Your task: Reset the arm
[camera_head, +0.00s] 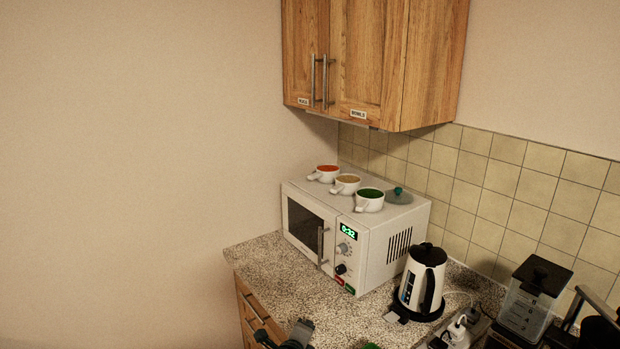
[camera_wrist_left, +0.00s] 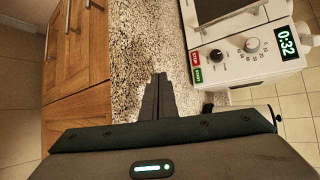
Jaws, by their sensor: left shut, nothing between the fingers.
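My left gripper (camera_head: 298,334) shows at the bottom edge of the head view, low over the front part of the counter. In the left wrist view its two dark fingers (camera_wrist_left: 157,98) are together with nothing between them. Behind the fingers lie the speckled counter and its front edge. The white microwave (camera_head: 380,243) stands beyond the gripper, apart from it, with its door closed and its display reading 0:32. Its control panel also shows in the left wrist view (camera_wrist_left: 240,62). My right gripper is in neither view.
A kettle (camera_head: 422,279) and a dark-lidded container (camera_head: 534,299) stand to the right. Wooden cabinets (camera_head: 372,60) hang above. Counter left of the microwave is clear.

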